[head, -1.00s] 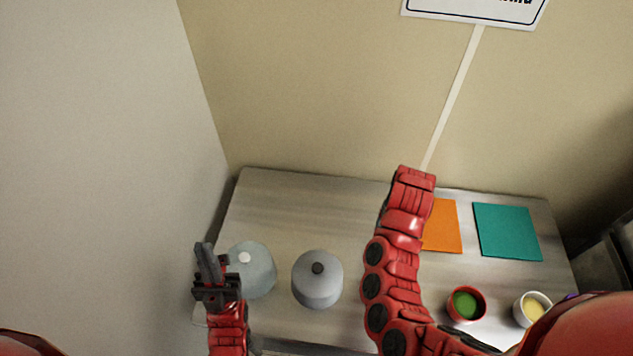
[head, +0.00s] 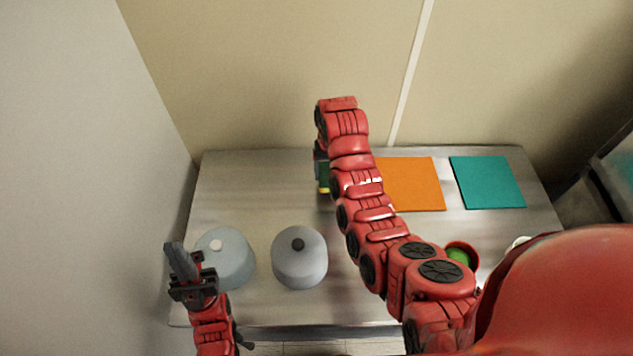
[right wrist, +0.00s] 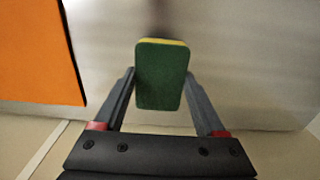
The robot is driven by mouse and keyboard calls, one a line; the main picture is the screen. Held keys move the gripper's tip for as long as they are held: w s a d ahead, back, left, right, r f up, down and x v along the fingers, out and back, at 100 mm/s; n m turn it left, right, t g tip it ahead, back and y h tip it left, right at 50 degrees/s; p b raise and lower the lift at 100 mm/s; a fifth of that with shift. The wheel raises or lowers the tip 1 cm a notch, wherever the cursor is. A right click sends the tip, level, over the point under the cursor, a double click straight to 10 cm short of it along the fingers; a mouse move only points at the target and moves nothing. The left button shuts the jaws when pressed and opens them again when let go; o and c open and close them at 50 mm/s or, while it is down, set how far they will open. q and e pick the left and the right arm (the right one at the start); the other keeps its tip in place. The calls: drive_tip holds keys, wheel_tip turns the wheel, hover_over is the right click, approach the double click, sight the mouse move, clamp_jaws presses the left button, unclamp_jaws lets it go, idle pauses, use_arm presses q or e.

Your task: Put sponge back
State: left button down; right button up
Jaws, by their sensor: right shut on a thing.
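The sponge (right wrist: 161,80), dark green with a yellow layer, is between the two fingers of my right gripper (right wrist: 160,88), which is shut on it. In the head view a small green and yellow part of the sponge (head: 324,177) shows left of my right arm, which hides the rest. It is over the counter, left of the orange mat; I cannot tell whether it touches the surface. My left gripper (head: 180,264) is at the front left beside a pale blue-grey dome, with no object seen in it. Its fingers overlap in the view, so their opening is unclear.
The metal counter (head: 250,180) holds the pale dome (head: 228,258), a grey dome (head: 300,262) with a dark knob, the orange mat (head: 415,185) and a teal mat (head: 487,182). A red bowl (head: 462,250) with green contents is partly hidden. The back left is clear.

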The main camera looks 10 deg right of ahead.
drive_tip(key=shift+w+a+f+b, duration=0.15)
drive_tip(key=shift+w+a+b, duration=0.4)
drive_tip(key=shift+w+a, duration=0.25)
drive_tip(key=shift+w+a+f+b, duration=0.1)
drive_tip(key=shift+w+a+b, duration=0.45)
drive_tip(key=shift+w, duration=0.35)
wheel_tip(320, 180, down, 4)
drive_tip(key=shift+r, duration=0.35)
drive_tip(key=o, duration=1.2)
drive_tip(key=shift+c, duration=0.2)
